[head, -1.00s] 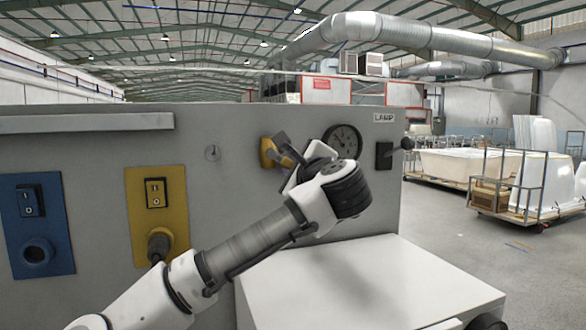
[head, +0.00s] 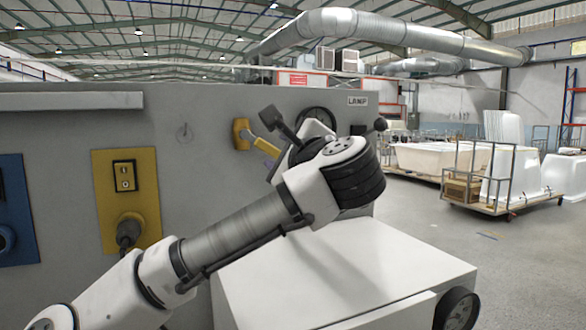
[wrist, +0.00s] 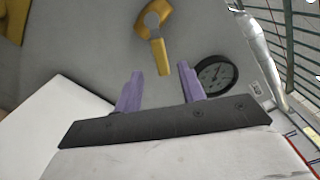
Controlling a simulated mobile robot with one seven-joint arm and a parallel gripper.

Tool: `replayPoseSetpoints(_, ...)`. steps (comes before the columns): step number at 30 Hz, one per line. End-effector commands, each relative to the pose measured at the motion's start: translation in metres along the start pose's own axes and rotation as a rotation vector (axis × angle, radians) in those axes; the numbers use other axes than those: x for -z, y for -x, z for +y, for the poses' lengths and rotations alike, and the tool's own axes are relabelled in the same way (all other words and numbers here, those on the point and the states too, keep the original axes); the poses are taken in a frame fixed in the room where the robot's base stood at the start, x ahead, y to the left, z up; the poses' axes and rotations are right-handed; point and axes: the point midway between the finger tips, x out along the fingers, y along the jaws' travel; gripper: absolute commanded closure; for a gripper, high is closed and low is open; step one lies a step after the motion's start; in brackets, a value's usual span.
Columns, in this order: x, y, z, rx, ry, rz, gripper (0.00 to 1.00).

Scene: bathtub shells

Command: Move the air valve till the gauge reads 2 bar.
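The air valve (head: 241,133) is yellow and sits on the grey panel left of the gauge. Its yellow lever (head: 266,147) points down and right in the head view. In the wrist view the valve (wrist: 153,20) is at the top, and its lever (wrist: 161,58) points down toward the gap between my fingers. My gripper (wrist: 160,70) is open, with two purple fingers apart on either side of the lever's end; contact cannot be told. The round gauge (wrist: 216,74) is right of the fingers; its reading is too small to tell. In the head view my arm covers most of the gauge (head: 316,114).
A lamp lever knob (head: 381,124) shows right of my wrist under the LAMP label (head: 358,101). A yellow switch plate (head: 127,200) with a plug and a blue plate (head: 15,210) are on the panel's left. Carts with white tubs (head: 510,175) stand at right beyond open floor.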

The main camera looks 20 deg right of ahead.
Motion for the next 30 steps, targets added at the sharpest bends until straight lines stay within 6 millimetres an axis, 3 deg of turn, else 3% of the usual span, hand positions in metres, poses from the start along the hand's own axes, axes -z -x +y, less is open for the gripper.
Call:
replayPoseSetpoints(3, 0.002, 0.026, 0.002, 0.004, 0.0, 0.0, 0.6)
replayPoseSetpoints(10, 0.001, 0.055, 0.001, 0.001, -0.001, -0.001, 0.6)
replayPoseSetpoints(30, 0.0, 0.059, 0.0, -0.001, 0.0, -0.001, 0.6)
